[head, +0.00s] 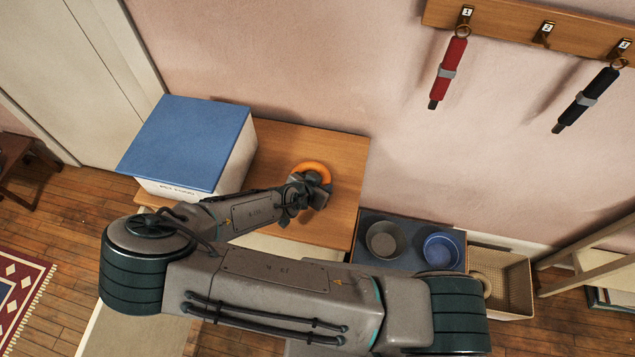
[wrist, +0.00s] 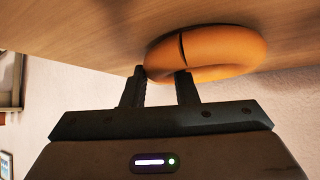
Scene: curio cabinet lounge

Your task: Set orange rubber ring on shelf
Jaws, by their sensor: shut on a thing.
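The orange rubber ring (head: 314,168) is at the wooden top of the low cabinet (head: 345,150), right of the blue-lidded box. In the wrist view the ring (wrist: 225,52) lies close against the wood surface. My gripper (head: 306,186) is shut on the ring's near side, with one finger in front of the orange band and the other at its left edge. The gripper (wrist: 160,82) hides part of the ring in the head view. I cannot tell whether the ring touches the wood.
A white box with a blue lid (head: 190,140) stands left on the cabinet top. To the right, a dark surface holds a grey bowl (head: 384,240) and a blue bowl (head: 442,250), beside a woven basket (head: 512,280). Red and black objects hang from a wall rack (head: 520,25). Bare wood lies right of the ring.

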